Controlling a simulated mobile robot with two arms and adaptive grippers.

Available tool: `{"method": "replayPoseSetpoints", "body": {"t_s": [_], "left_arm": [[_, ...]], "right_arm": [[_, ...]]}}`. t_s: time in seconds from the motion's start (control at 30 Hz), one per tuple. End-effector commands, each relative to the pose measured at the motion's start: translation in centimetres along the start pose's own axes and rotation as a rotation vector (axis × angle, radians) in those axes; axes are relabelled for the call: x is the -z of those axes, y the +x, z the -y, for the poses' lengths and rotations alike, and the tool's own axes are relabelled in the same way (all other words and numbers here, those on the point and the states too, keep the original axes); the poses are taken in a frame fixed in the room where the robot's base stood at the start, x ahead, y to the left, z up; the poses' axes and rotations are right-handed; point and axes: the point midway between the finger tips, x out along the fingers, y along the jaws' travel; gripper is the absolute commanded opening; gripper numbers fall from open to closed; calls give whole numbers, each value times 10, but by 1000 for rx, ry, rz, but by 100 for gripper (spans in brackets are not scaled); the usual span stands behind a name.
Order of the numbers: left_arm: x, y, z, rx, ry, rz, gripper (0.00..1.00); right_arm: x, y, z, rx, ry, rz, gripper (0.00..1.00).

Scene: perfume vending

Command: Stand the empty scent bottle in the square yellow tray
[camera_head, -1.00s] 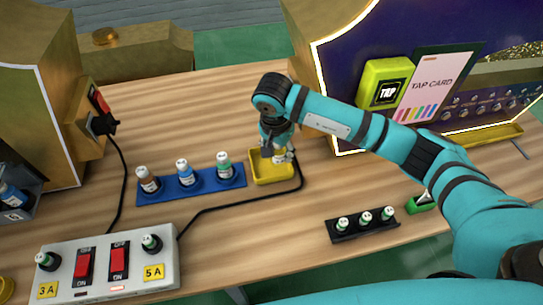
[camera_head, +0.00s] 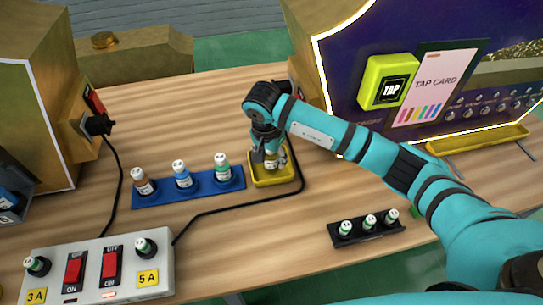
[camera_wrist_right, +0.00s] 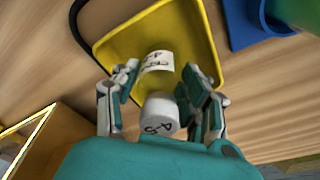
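The square yellow tray (camera_head: 288,180) lies on the wooden table, right of the blue rack; it also shows in the wrist view (camera_wrist_right: 112,47). The scent bottle (camera_head: 270,163) is inside it, apparently upright, with a white marked cap and a white label (camera_wrist_right: 157,62). Its clear body shows the tray's yellow. My right gripper (camera_head: 270,160) reaches down over the tray, with one finger on each side of the bottle. In the wrist view its fingers (camera_wrist_right: 160,88) look apart, with narrow gaps beside the bottle. The bottle's base is partly hidden. My left gripper is out of view.
A blue rack (camera_head: 204,189) with three bottles stands left of the tray. A black cable runs close around the tray's right side. A black rack (camera_head: 372,235) with small bottles and a switch box (camera_head: 125,260) are nearer me. The vending machine stands behind.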

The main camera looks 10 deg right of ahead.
Motion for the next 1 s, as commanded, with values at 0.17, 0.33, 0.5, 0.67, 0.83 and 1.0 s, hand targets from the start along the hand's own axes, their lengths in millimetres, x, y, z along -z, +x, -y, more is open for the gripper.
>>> {"method": "replayPoseSetpoints", "body": {"t_s": [0.17, 0.33, 0.5, 0.67, 0.83, 1.0], "left_arm": [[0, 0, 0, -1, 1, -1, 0], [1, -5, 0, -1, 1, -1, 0], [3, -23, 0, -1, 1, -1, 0], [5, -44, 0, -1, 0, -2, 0], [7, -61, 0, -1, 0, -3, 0], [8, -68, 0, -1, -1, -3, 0]], "right_arm": [[0, 0, 0, -1, 0, 0, 49], [0, -4, 0, 0, 0, 1, 49], [2, -32, 0, 1, -1, -1, 49], [3, -69, 0, 2, -2, -2, 49], [2, -102, 0, 1, -1, -2, 49], [2, -120, 0, 0, 0, 0, 49]]}}
